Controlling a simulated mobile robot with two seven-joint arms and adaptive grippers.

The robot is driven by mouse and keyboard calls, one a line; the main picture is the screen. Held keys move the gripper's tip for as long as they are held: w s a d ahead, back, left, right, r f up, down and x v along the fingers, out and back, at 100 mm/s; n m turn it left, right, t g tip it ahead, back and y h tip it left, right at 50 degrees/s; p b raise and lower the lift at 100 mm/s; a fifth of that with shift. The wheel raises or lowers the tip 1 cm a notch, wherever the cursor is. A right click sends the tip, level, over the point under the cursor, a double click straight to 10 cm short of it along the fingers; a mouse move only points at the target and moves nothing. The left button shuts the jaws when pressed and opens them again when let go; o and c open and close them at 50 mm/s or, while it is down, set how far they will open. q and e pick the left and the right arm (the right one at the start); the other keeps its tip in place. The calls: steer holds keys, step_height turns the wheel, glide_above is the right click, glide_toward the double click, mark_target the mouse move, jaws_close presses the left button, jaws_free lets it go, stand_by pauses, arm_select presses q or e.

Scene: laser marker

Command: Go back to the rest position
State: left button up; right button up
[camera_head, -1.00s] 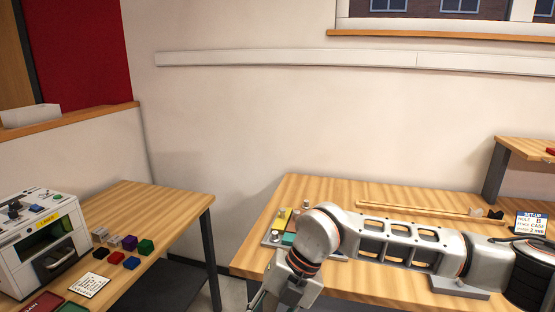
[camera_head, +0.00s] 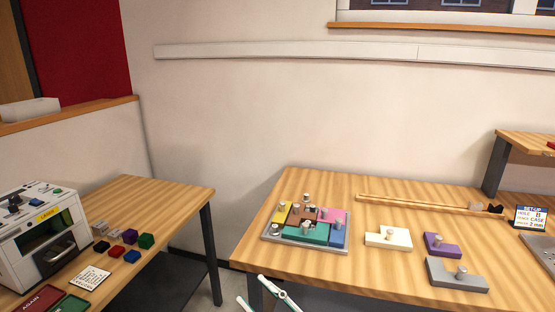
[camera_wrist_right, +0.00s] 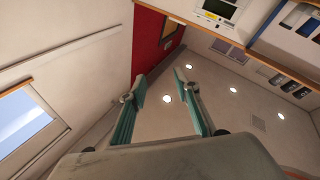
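My right gripper (camera_head: 252,289) shows at the bottom edge of the head view, in front of the right table's near left corner. Only its pale fingers show there; the rest is cut off by the frame. In the right wrist view its two teal fingers (camera_wrist_right: 160,84) stand apart with nothing between them. Behind them are walls and several round lights. My left gripper is in neither view.
The right table (camera_head: 390,280) bears a tray of coloured knobbed pieces (camera_head: 318,245), loose cream (camera_head: 375,239), purple (camera_head: 433,250) and grey (camera_head: 445,276) pieces, and a sign (camera_head: 530,218). The left table (camera_head: 170,196) holds a white machine (camera_head: 18,252) and several small cubes.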

steer(key=s+d+f+m+h, duration=0.2)
steer(key=d+f+m+h, duration=0.25)
steer(key=d+f, duration=0.4)
steer(key=s+d+f+m+h, duration=0.1)
steer(key=d+f+m+h, duration=0.4)
steer(key=f, duration=0.6)
steer(key=s+d+f+g+h, duration=0.3)
steer(key=s+d+f+h, duration=0.1)
steer(key=s+d+f, duration=0.6)
step_height(320, 180, down, 2)
steer(key=shift+s+d+f+m+g, duration=0.15)
steer(key=shift+s+d+m+g, duration=0.25)
steer(key=shift+s, duration=0.65)
steer(key=shift+a, duration=0.15)
